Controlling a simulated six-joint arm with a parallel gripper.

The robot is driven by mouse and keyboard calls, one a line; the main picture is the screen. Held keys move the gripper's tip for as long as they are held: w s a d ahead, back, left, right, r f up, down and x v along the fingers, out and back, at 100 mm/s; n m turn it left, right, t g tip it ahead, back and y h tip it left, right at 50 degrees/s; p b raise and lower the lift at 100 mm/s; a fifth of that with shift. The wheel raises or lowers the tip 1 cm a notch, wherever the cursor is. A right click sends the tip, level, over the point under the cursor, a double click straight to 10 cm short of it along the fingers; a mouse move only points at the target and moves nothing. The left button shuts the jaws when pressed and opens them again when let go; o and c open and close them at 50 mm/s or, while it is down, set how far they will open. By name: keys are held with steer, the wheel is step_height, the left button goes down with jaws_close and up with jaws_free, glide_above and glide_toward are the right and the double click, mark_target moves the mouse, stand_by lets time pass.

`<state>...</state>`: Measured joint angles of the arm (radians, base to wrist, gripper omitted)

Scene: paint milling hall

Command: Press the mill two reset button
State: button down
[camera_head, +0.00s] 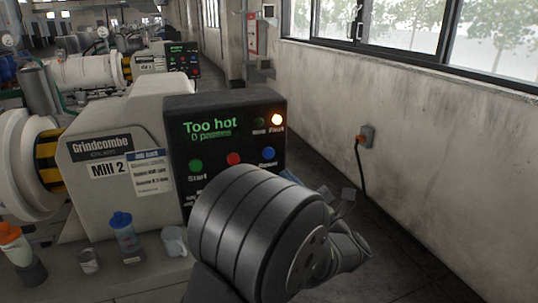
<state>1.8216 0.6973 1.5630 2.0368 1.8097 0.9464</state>
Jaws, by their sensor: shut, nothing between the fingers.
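The Mill 2 control panel (225,112) is a dark box with a green display reading "Too hot". Below it are a green button (195,165) labelled Start, a red button (233,158) and a blue button (268,153). The labels of the red and blue buttons are covered or too small to read surely. My arm's thick grey link fills the lower middle and hides the panel's bottom edge. My gripper (345,200) shows partly beyond it, right of the panel, apart from the buttons.
The Mill 2 housing (90,207) stands left of the panel. A blue-capped bottle (127,240), a white cup (173,241), a can (89,261) and an orange-capped bottle (18,250) stand before it. A wall socket with cable (366,136) is at right. Floor beside the wall is clear.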

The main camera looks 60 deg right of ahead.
mark_target(266, 151)
steer(key=shift+w, duration=0.1)
steer(key=shift+w+d, duration=3.05)
steer(key=shift+d, duration=0.05)
steer(key=shift+w+d, duration=0.3)
steer(key=shift+w+d, duration=0.3)
stand_by(0.6)
steer(key=shift+s, duration=0.1)
steer(key=shift+s+a, duration=0.5)
steer(key=shift+a, duration=0.15)
steer(key=shift+s+a, duration=1.75)
steer(key=shift+s, duration=0.05)
